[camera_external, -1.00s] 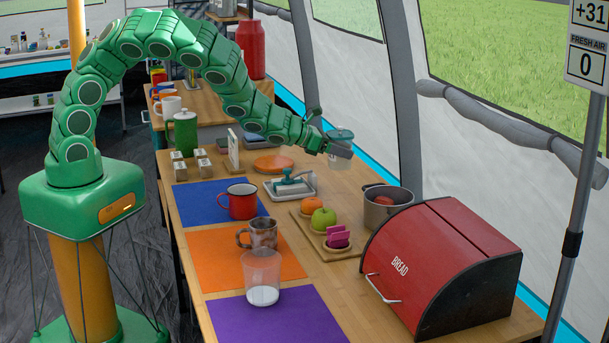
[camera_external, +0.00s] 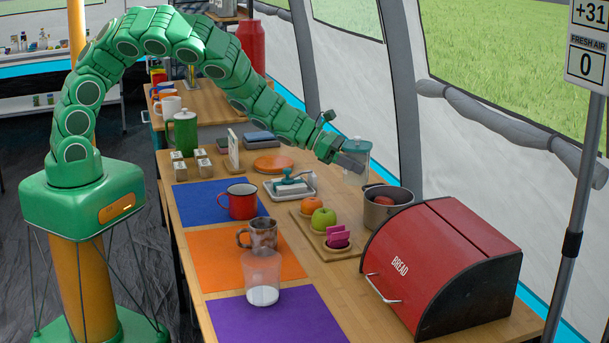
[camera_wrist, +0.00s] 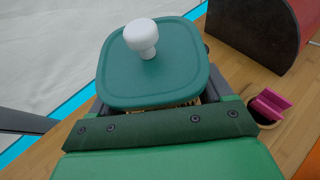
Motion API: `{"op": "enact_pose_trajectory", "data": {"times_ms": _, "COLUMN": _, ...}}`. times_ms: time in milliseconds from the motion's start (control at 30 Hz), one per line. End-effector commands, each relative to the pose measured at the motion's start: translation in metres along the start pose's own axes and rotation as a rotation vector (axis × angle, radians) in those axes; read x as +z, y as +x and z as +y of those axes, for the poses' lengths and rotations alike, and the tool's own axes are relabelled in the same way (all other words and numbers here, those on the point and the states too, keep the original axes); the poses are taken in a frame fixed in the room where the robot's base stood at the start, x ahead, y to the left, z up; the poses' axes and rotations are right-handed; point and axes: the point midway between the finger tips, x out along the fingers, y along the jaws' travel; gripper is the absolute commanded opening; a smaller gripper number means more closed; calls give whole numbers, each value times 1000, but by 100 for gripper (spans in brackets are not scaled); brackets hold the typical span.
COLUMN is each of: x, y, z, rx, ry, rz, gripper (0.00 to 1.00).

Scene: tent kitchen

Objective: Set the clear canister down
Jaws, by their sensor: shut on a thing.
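The clear canister (camera_external: 355,170) has see-through walls and a teal lid. In the wrist view its green lid (camera_wrist: 168,72) with a white knob fills the upper middle and hides most of the body. My gripper (camera_external: 352,164) is shut on the canister, on the far right side of the table (camera_external: 345,268). The canister is just behind and left of the metal pot in the external view. I cannot tell for sure whether its bottom touches the table.
The metal pot (camera_external: 387,207) with a reddish thing inside stands close by. A wooden board (camera_external: 318,247) with fruit and a pink item lies nearer the camera. A red bread box (camera_external: 440,265) stands at the right. The tent wall is behind.

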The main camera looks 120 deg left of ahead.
Motion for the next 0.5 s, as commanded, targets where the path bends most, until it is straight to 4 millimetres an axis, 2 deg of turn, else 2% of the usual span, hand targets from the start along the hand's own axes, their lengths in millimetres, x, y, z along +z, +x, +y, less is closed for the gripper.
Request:
{"op": "enact_pose_trajectory", "data": {"times_ms": 33, "x": 5, "y": 5, "z": -20, "rx": -53, "ry": 23, "rz": -3, "gripper": 31}}
{"op": "enact_pose_trajectory", "data": {"times_ms": 233, "x": 14, "y": 16, "z": -98, "rx": -268, "ry": 112, "rz": -1, "gripper": 31}}
{"op": "enact_pose_trajectory", "data": {"times_ms": 500, "x": 18, "y": 11, "z": -206, "rx": -571, "ry": 237, "rz": -3, "gripper": 31}}
